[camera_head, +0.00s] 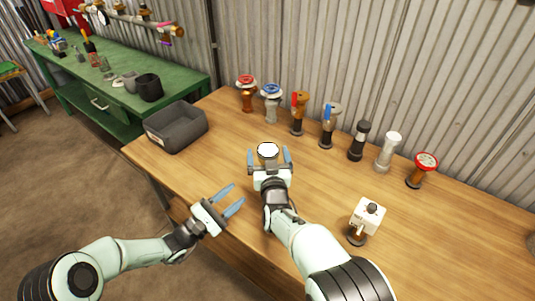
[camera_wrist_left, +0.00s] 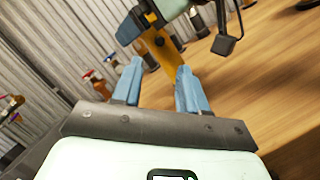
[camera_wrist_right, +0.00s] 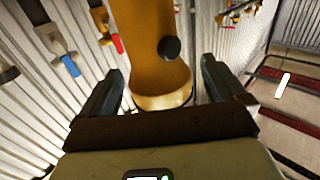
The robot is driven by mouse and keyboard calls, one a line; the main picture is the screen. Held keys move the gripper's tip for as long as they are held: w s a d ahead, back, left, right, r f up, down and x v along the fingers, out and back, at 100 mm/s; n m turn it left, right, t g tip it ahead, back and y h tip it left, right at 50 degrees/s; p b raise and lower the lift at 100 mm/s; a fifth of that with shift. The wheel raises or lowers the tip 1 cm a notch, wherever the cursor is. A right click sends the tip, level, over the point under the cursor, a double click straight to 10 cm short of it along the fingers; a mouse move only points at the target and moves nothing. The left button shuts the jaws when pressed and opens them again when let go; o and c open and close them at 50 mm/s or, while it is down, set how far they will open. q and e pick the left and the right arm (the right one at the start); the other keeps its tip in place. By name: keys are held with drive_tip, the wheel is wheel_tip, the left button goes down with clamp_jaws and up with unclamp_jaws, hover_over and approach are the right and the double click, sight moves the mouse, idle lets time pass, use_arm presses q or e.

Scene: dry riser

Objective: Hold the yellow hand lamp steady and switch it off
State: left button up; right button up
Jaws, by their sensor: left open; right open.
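The yellow hand lamp shows in the head view as a round white face (camera_head: 267,149) at the middle of the bench. Its yellow body (camera_wrist_right: 145,40) with a dark round knob (camera_wrist_right: 169,48) fills the middle of the right wrist view. My right gripper (camera_head: 268,157) is open, one finger on each side of the lamp, with gaps visible. My left gripper (camera_head: 231,195) is open and empty, lower left of the lamp, over the bench's front edge. In the left wrist view the yellow lamp (camera_wrist_left: 166,48) lies beyond the fingers, partly hidden by my right gripper.
A grey bin (camera_head: 177,127) stands at the bench's left end. A row of several valves and fittings (camera_head: 328,125) runs along the back. A white box on a dark base (camera_head: 367,217) stands right of my right arm. A green workbench (camera_head: 125,85) is further left.

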drive_tip(key=shift+w, duration=0.45)
use_arm(q)
drive_tip(key=shift+c, duration=0.3)
use_arm(e)
drive_tip(key=c, duration=1.3)
use_arm(q)
clamp_jaws()
drive_tip(key=m, duration=0.1)
drive_tip(key=r+m+g, duration=0.1)
drive_tip(key=m, duration=0.1)
drive_tip(key=shift+w, duration=0.1)
drive_tip(key=shift+w+d+r+m+g+y, duration=0.2)
drive_tip(key=shift+w+d+m, duration=0.45)
drive_tip(key=shift+m, duration=0.45)
drive_tip(key=shift+w+d+r+m+g+y, duration=0.15)
drive_tip(key=shift+w+d+r+m+g, duration=0.2)
drive_tip(key=shift+w+d+m, duration=0.55)
drive_tip(key=shift+w+d+r+m+g+y, duration=0.2)
drive_tip(key=shift+w+d+m, duration=0.25)
drive_tip(key=shift+m, duration=0.85)
